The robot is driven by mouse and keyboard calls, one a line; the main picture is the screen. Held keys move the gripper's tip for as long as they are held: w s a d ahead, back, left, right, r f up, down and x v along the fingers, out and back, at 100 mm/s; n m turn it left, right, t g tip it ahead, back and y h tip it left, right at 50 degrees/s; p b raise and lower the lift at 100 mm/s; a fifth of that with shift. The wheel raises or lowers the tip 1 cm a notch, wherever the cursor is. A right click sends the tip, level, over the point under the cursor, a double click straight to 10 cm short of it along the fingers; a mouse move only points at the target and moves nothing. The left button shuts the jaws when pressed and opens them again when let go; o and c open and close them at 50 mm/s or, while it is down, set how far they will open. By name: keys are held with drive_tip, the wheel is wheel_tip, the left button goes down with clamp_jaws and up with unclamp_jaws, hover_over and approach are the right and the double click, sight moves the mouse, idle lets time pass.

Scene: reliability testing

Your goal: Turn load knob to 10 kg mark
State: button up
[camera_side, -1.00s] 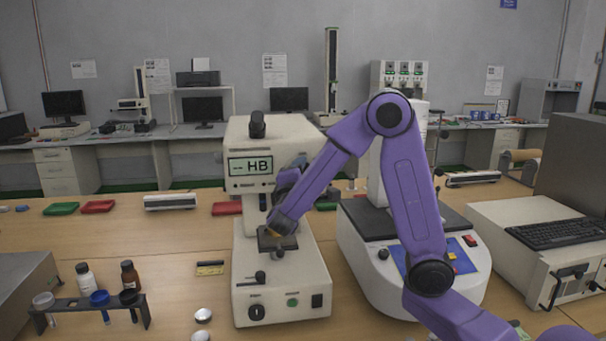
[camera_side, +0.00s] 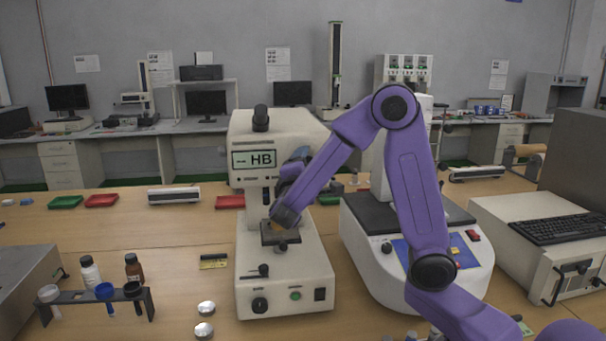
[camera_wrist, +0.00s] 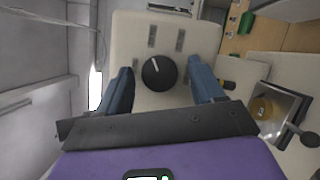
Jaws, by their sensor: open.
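The load knob (camera_wrist: 159,73) is round and black with a white pointer line, on a pale panel in the wrist view. In the side view my gripper (camera_side: 295,166) is at the right side of the cream tester's head (camera_side: 279,135), whose screen reads "HB". The knob is hidden there.
The tester's stage (camera_side: 281,236) sits below the head, close to my wrist. A white machine (camera_side: 365,250) stands to the right. A rack with bottles and tubes (camera_side: 72,297) stands at the left front, and two small discs (camera_side: 205,308) lie beside the tester.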

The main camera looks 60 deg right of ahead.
drive_tip(key=v, duration=1.7)
drive_tip(key=shift+a, duration=0.2)
drive_tip(key=shift+s, duration=0.1)
drive_tip(key=s+d+f+n+g+y, duration=0.2)
drive_tip(key=s+d+f+g+y, duration=0.25)
drive_tip(key=s+f+y, duration=0.4)
drive_tip(key=s+a+f+n+g+y, duration=0.1)
drive_tip(key=s+a+f+y, duration=0.1)
drive_tip(key=s+y, duration=0.3)
drive_tip(key=s+a+f+n+g+y, duration=0.1)
drive_tip(key=s+a+y, duration=0.3)
drive_tip(key=s, duration=0.4)
drive_tip(key=shift+a+f+g+y, duration=0.4)
drive_tip(key=shift+a+g, duration=0.15)
drive_tip(key=shift+a, duration=0.1)
